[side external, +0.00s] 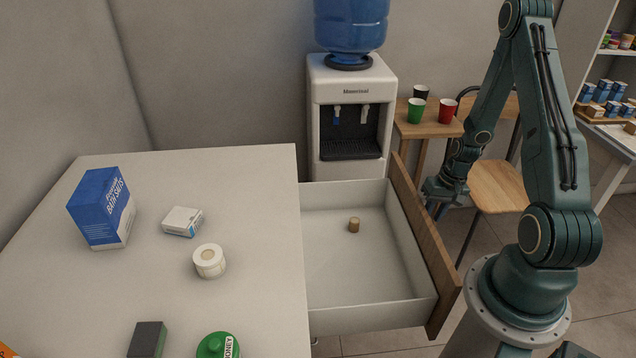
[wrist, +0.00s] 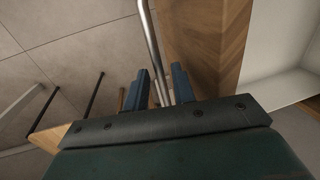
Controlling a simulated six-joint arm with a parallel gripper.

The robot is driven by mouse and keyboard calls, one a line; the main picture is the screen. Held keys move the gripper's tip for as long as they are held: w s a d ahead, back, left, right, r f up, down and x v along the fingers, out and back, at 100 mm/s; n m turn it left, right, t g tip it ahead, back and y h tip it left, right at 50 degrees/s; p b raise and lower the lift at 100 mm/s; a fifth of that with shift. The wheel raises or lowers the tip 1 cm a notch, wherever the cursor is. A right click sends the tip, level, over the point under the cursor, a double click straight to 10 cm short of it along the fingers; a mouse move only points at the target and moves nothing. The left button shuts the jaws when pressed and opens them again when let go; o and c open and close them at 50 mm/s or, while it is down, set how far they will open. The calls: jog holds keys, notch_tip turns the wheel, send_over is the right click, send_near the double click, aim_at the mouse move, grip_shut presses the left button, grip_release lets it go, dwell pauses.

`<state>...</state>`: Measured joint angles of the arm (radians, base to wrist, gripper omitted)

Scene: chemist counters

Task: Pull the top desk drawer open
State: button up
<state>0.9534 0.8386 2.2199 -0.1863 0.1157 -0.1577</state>
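The desk drawer (side external: 365,268) stands pulled well out from the white desk, its pale interior in view and its wooden front (side external: 422,235) away from the desk. The wooden front (wrist: 212,40) also shows in the wrist view. A metal bar handle (wrist: 152,45) runs along the outer side of that front. My gripper (wrist: 162,72) has its two blue fingers apart, one on each side of the bar, with gaps visible. In the side view, my gripper (side external: 436,190) is at the outer side of the drawer front, partly hidden by it.
A small cork-like cylinder (side external: 354,225) sits in the drawer. The desk top (side external: 240,170) holds a blue box (side external: 103,208), a small white box (side external: 183,221) and a white jar (side external: 209,261). A water cooler (side external: 327,90) stands behind; a wooden chair (side external: 497,187) is beyond my gripper.

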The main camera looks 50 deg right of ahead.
jog(key=shift+o, duration=0.3)
jog(key=shift+r, duration=0.1)
notch_tip(320, 180, up, 13)
jog(key=s+d, duration=0.1)
jog(key=shift+s+d+r, duration=0.2)
jog(key=shift+s+d, duration=0.15)
jog(key=shift+d, duration=0.05)
dwell(0.5)
jog(key=w+a+r+n+t+h, duration=0.1)
jog(key=w+a+r+n, duration=0.1)
jog(key=a+r, duration=0.5)
jog(key=w+a+r+n+h, duration=0.1)
jog(key=w+a+r+n, duration=0.15)
jog(key=a+r, duration=0.5)
jog(key=s+a+r+n+t, duration=0.3)
jog(key=s+a+r, duration=0.5)
jog(key=a, duration=0.4)
jog(key=shift+s+a+r+n, duration=0.15)
jog(key=shift+s+r+n, duration=0.15)
jog(key=shift+n, duration=0.35)
